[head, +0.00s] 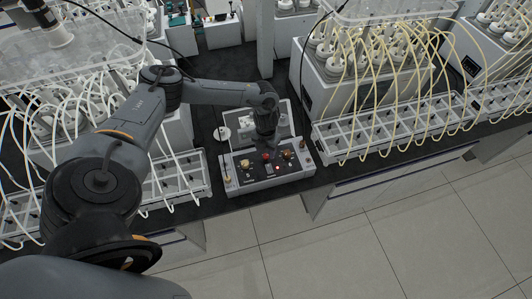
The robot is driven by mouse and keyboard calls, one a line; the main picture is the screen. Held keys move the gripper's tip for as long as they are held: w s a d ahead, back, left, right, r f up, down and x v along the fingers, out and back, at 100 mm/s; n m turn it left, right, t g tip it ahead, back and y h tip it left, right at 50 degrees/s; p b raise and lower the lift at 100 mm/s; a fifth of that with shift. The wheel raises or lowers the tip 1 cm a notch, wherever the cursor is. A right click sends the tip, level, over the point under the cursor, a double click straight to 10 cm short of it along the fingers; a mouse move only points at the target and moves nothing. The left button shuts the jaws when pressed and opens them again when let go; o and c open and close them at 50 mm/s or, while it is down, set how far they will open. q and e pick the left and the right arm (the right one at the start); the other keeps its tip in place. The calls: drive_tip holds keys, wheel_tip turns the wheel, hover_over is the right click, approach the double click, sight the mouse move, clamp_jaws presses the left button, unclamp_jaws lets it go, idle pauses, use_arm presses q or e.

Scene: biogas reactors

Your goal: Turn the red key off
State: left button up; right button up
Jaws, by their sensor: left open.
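A grey control box (256,184) sits on the dark bench near its front edge. A small red key or knob (267,157) stands on its top face, near the middle. Its exact angle is too small to tell. My left gripper (266,143) points down over the back of the box, close to the red key. It is open, but its fingertips are dark and hard to make out. My right gripper is out of view.
A clear-lidded case (284,110) and a white round piece (222,133) lie behind the box. White trays with tubes stand to the left (185,182) and right (365,138), below the reactors. Tiled floor (330,250) lies in front.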

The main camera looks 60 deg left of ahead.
sight(266, 157)
use_arm(q)
drive_tip(key=shift+f, duration=1.4)
clamp_jaws()
